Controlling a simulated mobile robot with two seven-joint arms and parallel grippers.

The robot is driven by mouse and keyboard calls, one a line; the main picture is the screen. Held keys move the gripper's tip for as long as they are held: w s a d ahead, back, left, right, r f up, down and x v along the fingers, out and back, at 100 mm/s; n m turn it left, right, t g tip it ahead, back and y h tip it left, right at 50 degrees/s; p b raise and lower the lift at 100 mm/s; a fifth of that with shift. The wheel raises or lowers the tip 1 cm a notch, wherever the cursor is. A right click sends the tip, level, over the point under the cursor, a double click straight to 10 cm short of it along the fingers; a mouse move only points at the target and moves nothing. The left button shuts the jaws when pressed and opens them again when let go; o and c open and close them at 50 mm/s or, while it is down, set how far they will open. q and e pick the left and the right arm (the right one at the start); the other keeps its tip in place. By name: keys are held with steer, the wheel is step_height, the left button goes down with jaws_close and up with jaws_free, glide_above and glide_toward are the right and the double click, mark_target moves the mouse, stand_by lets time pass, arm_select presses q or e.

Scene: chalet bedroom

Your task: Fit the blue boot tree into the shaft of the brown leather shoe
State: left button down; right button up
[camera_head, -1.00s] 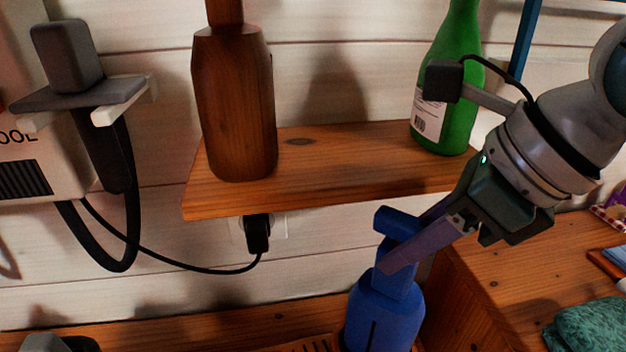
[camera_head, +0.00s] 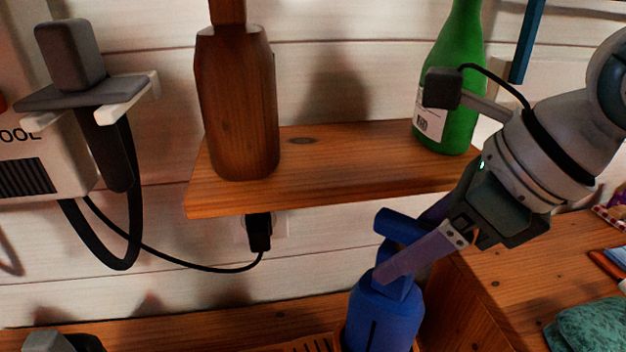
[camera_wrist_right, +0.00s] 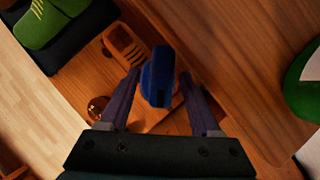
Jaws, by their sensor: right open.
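The blue boot tree (camera_head: 384,322) stands upright at the bottom centre of the head view, with its crossbar handle on top. It also shows in the right wrist view (camera_wrist_right: 158,76), seen from above between the fingers. My right gripper (camera_head: 398,252) is open, with its fingers on either side of the boot tree's neck, just below the handle. In the right wrist view, gaps show between the boot tree and both fingers (camera_wrist_right: 158,92). I cannot make out the brown leather shoe for certain in either view. My left gripper is not in view.
A wooden shelf (camera_head: 330,190) above carries a brown wooden bottle-shaped object (camera_head: 237,110) and a green bottle (camera_head: 450,110). A slotted orange-brown object (camera_wrist_right: 125,45) lies close to the boot tree. A wooden surface with a green cloth (camera_head: 590,325) is at the right.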

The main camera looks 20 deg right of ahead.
steer(key=shift+r, duration=0.3)
steer(key=p+v, duration=0.1)
steer(key=v, duration=1.1)
steer(key=shift+f, duration=0.1)
